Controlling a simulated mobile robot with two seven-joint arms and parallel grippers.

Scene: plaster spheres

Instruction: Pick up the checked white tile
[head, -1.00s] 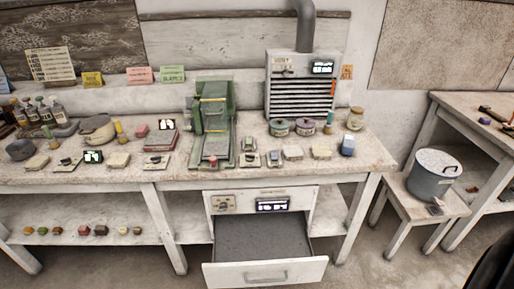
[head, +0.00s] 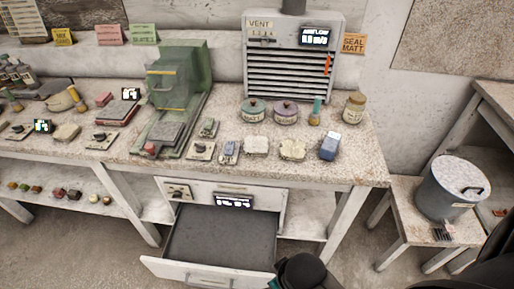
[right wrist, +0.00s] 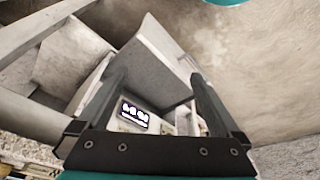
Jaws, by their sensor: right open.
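At this size I cannot make out which one is checked. My right gripper (right wrist: 158,68) is open and empty in the right wrist view, its two dark fingers apart before the drawer unit. In the head view only a dark rounded part of my right arm shows, low by the drawer, well below the tiles. My left gripper is not in view.
The grey-floored drawer (head: 222,240) stands open below the bench. A grey bucket (head: 452,190) sits on a stool at right.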

